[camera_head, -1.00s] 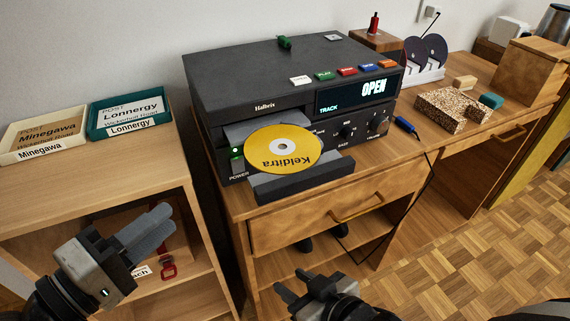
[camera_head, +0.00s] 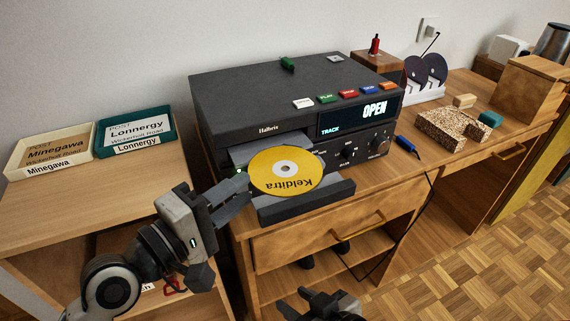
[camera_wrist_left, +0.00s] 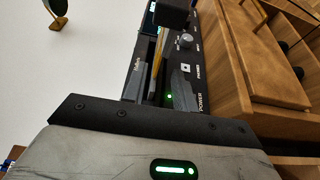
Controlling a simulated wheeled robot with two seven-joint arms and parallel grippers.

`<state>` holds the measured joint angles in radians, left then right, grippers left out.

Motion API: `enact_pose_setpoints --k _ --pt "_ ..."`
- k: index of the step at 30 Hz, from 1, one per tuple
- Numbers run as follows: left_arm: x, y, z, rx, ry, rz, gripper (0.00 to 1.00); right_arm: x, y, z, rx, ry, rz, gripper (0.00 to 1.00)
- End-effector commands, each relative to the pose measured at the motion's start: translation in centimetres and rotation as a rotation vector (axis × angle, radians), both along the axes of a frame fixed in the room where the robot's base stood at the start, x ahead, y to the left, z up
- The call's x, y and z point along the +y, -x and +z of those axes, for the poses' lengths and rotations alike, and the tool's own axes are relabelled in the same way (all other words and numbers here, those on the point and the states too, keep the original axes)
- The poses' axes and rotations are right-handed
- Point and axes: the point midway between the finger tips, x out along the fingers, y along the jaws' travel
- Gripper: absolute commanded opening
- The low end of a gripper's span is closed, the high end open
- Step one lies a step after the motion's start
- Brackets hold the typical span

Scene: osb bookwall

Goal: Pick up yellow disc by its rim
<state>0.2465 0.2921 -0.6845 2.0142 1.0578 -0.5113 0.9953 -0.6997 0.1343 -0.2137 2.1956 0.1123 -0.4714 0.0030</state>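The yellow disc (camera_head: 284,182), marked Kelditra, lies flat on the pulled-out tray (camera_head: 308,205) of the black player (camera_head: 290,95). My left gripper (camera_head: 240,194) is at the disc's left side, its fingers pointing right towards the rim. In the left wrist view the disc (camera_wrist_left: 158,62) shows nearly edge-on in the gap between the two grey fingers (camera_wrist_left: 158,88); they are apart, and I see no grip on the rim. My right gripper (camera_head: 294,301) is low at the bottom edge of the head view, open and empty, away from the disc.
The player's display reads OPEN. Two letter trays (camera_head: 52,147) stand on the left shelf. A rack with dark discs (camera_head: 425,92), a speckled block (camera_head: 454,128) and a blue pen-like item (camera_head: 407,145) sit to the right. A cable hangs down the desk front.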

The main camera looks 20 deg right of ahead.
Motion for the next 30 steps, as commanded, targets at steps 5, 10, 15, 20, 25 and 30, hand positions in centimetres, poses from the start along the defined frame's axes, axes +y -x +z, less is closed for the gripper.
enact_pose_setpoints --k 5,10,15,20,25,30 --pt "-2.7 -0.9 0.4 0.000 0.002 -0.001 0.28 0.0 -0.2 0.6 -0.005 -0.001 -0.003 0.36" --pt "-3.7 -1.4 0.3 -0.001 0.000 0.000 0.28 -0.1 -0.3 0.6 -0.006 0.001 -0.003 0.36" --pt "-3.7 -1.4 0.3 -0.001 0.000 0.000 0.28 -0.1 -0.4 0.5 -0.007 0.001 -0.004 0.36" --pt "-3.7 -1.4 0.3 -0.001 0.000 0.000 0.00 -0.1 -0.3 0.5 -0.006 0.002 -0.003 0.36" --pt "-3.7 -1.4 0.3 -0.001 0.000 0.000 0.00 -0.1 -0.3 0.5 -0.005 0.002 -0.004 0.36" --pt "-3.7 -1.4 0.5 -0.001 0.000 0.000 0.00 -0.1 -0.2 0.5 -0.002 0.003 -0.003 0.36"
